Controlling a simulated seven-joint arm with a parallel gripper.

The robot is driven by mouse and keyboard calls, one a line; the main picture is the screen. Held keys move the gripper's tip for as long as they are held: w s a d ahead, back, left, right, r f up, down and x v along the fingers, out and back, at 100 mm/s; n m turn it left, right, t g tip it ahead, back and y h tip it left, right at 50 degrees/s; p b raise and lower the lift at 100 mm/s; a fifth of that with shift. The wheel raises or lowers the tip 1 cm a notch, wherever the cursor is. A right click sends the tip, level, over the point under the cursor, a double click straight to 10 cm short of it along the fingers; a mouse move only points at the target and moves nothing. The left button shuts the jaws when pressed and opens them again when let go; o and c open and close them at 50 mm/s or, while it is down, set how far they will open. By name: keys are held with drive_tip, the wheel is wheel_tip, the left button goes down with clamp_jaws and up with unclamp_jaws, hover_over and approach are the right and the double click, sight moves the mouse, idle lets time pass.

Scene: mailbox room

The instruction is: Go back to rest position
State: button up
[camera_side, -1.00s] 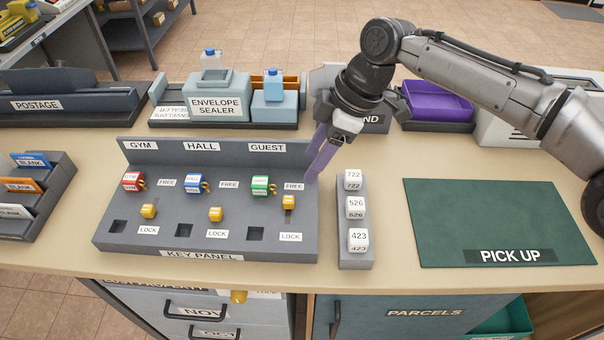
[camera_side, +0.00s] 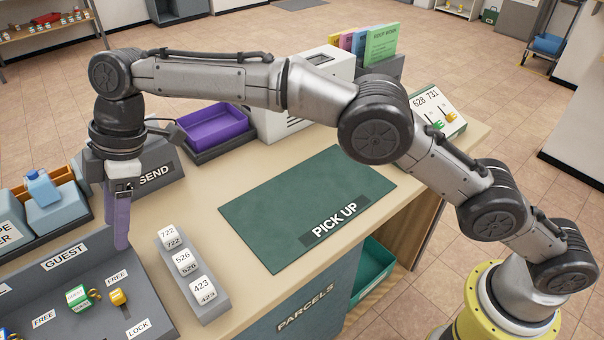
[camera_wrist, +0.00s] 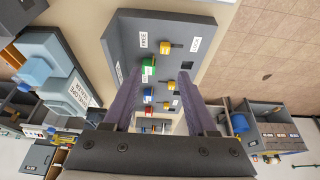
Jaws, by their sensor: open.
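My gripper (camera_side: 118,222) hangs pointing down above the back right part of the key panel (camera_side: 150,285) in the side view. In the wrist view its purple fingers (camera_wrist: 162,98) stand apart with nothing held between them. The key panel (camera_wrist: 122,42) lies beyond the fingers there. A green key (camera_side: 78,298) sits under the GUEST label, and a yellow key (camera_side: 119,298) sits beside it. The wrist view shows the green key (camera_wrist: 148,65), a blue key (camera_wrist: 149,93) and several yellow keys (camera_wrist: 165,47) on the panel.
A rack of numbered white blocks (camera_side: 206,300) stands right of the panel. Behind are the SEND box (camera_side: 152,172) and a purple tray (camera_side: 216,127). The green PICK UP mat (camera_side: 290,200) is bare. Blue-grey containers (camera_side: 60,205) stand at the left.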

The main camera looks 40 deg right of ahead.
drive_tip(key=w+d+r+m+t, duration=0.2)
drive_tip(key=w+d+r+t, duration=0.1)
drive_tip(key=d+r, duration=1.05)
drive_tip(key=s+d+r+m+t, duration=0.1)
drive_tip(key=s+d+r, duration=0.2)
drive_tip(key=d, duration=0.3)
drive_tip(key=s+d+r+m, duration=0.2)
drive_tip(key=d+r, duration=0.2)
drive_tip(key=d, duration=0.1)
drive_tip(key=s+d+r+m+t, duration=0.1)
drive_tip(key=s+d+r, duration=0.2)
drive_tip(key=d, duration=0.3)
drive_tip(key=s+d+f+m+t+h, duration=0.1)
drive_tip(key=s+d+f+m, duration=0.15)
drive_tip(key=s+d, duration=0.4)
drive_tip(key=s+d+f+m+t+h, duration=0.1)
drive_tip(key=s+d+f+m+h, duration=0.15)
drive_tip(key=s+d, duration=0.4)
drive_tip(key=s+d+f+m, duration=0.2)
drive_tip(key=s+f+m, duration=0.1)
drive_tip(key=s+f, duration=0.2)
drive_tip(key=s+d+f+m+g+h, duration=0.1)
drive_tip(key=s+d+f+m, duration=0.1)
drive_tip(key=s+f, duration=0.4)
wheel_tip(320, 180, down, 4)
drive_tip(key=shift+s+d+r+m, duration=0.1)
drive_tip(key=shift+s+d+m, duration=0.05)
drive_tip(key=shift+m, duration=0.75)
